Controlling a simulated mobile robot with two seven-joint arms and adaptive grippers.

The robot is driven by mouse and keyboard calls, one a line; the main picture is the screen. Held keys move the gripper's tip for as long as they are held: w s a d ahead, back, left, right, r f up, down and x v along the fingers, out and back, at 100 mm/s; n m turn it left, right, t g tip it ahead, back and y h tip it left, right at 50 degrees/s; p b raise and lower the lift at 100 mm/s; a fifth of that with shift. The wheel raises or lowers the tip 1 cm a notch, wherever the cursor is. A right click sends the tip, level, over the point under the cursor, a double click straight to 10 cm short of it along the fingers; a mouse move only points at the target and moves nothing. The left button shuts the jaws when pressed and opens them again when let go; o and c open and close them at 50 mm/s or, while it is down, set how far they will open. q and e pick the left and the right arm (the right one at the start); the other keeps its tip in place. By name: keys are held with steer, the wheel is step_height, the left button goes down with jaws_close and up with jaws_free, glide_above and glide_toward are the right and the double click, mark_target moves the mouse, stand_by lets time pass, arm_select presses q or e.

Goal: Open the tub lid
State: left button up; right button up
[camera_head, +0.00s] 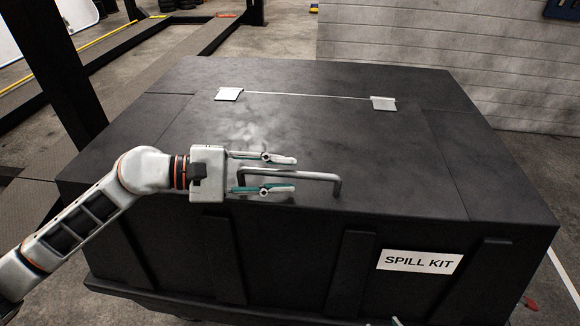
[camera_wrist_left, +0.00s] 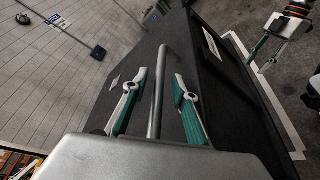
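The black tub (camera_head: 290,240) has a "SPILL KIT" label on its front, and its flat lid (camera_head: 400,150) lies shut. A grey bar handle (camera_head: 310,176) stands near the lid's front edge. My left gripper (camera_head: 278,174) is open over the lid, one finger on each side of the handle's bar. In the left wrist view the handle (camera_wrist_left: 160,85) runs between the two fingers (camera_wrist_left: 155,90), with gaps showing on both sides.
Two light hinges (camera_head: 229,94) (camera_head: 383,103) sit at the lid's back edge. A grey plank-like wall (camera_head: 450,50) stands behind the tub. A dark metal frame (camera_head: 65,70) rises at the left.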

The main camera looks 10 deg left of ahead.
arm_select(q)
steer(key=shift+w+d, duration=0.2)
steer(key=shift+d, duration=0.3)
steer(key=shift+w+d+f, duration=0.15)
steer(key=shift+d+f, duration=0.1)
steer(key=shift+d, duration=0.15)
arm_select(e)
steer(key=shift+d+f+h, duration=0.25)
steer(key=shift+d+h, duration=0.05)
steer(key=shift+d, duration=0.4)
arm_select(q)
jaws_close()
arm_select(e)
steer(key=shift+a, duration=0.2)
arm_select(q)
steer(key=shift+r, duration=0.15)
